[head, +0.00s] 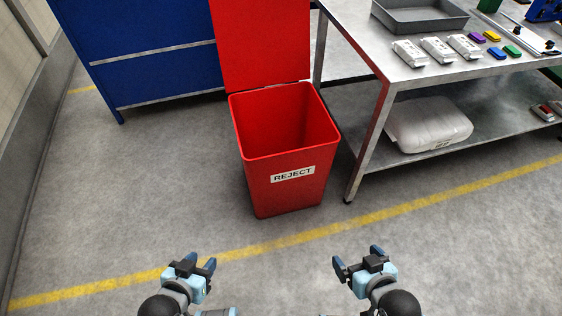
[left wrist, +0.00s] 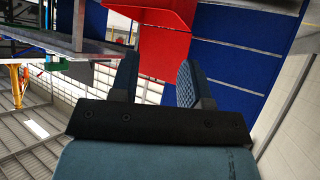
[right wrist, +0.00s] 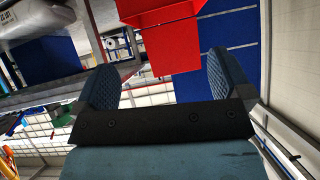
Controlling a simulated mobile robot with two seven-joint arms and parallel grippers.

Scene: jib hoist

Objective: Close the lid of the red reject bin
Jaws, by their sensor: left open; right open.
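The red reject bin (head: 285,150) stands on the floor in the head view, with a white REJECT label on its front. Its red lid (head: 262,45) stands upright at the back edge, so the bin's mouth is open. The inside that shows looks empty. My left gripper (head: 192,264) is open and empty, in front of the bin and to its left. My right gripper (head: 357,260) is open and empty, in front of the bin and to its right. Neither touches the bin. Red parts of the bin show in the left wrist view (left wrist: 165,55) and the right wrist view (right wrist: 172,45).
A metal workbench (head: 405,76) stands right of the bin, holding a grey tray (head: 420,18) and small parts. A white bundle (head: 428,124) lies on its lower shelf. A blue cabinet (head: 150,55) stands behind left. The floor before the bin is clear, crossed by a yellow line (head: 400,210).

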